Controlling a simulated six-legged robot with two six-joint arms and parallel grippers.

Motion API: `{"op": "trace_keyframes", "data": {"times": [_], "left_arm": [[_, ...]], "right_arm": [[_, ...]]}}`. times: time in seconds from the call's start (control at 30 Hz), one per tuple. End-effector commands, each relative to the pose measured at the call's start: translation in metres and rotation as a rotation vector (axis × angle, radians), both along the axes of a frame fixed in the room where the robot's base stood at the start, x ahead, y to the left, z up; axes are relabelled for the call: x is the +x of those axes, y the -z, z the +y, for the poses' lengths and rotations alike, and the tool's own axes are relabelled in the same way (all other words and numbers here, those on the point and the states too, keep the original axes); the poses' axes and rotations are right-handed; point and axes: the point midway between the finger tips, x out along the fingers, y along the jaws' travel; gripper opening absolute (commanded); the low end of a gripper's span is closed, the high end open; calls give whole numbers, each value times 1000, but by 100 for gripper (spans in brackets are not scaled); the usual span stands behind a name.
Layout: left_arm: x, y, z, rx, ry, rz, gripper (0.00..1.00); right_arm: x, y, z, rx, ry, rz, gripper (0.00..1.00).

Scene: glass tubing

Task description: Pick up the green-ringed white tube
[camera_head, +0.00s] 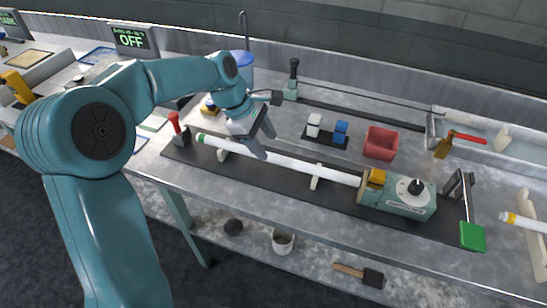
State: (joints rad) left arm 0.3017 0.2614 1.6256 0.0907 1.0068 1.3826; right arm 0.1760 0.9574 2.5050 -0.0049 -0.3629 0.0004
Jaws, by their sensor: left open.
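The green-ringed white tube (298,164) lies across cream supports on a dark mat (278,185). Its green ring (201,137) is at the left end, and its right end meets the teal machine (397,195) with a yellow clamp (371,186). My left gripper (266,146) is open, over the left-middle part of the tube. One finger overlaps the tube in the picture; I cannot tell whether it touches. The gripper hides a short part of the tube. My right gripper is not in view.
A red-handled lever (179,137) stands by the tube's left end. Behind the tube are a white block (313,125), a blue block (340,132) and a red bin (380,143). A green paddle (472,236) is at the right. A yellow-ringed tube (524,222) lies at the right edge.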

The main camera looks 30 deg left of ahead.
Motion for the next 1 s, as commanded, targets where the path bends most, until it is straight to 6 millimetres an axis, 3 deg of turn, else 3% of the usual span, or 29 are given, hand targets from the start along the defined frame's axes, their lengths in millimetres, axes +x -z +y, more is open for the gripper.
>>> {"op": "trace_keyframes", "data": {"times": [0.3, 0.57, 0.6, 0.77, 1.0], "left_arm": [[10, 42, -19, -1, 1, 3, 57], [11, 46, -20, 0, 0, 1, 57], [11, 46, -20, 0, 0, 1, 54], [11, 46, -20, 0, 0, 1, 2], [11, 46, -20, 0, 1, 2, 0]], "right_arm": [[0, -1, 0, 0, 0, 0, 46], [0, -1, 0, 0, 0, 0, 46], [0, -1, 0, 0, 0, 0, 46], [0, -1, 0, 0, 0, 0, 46], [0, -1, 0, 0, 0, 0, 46]]}}
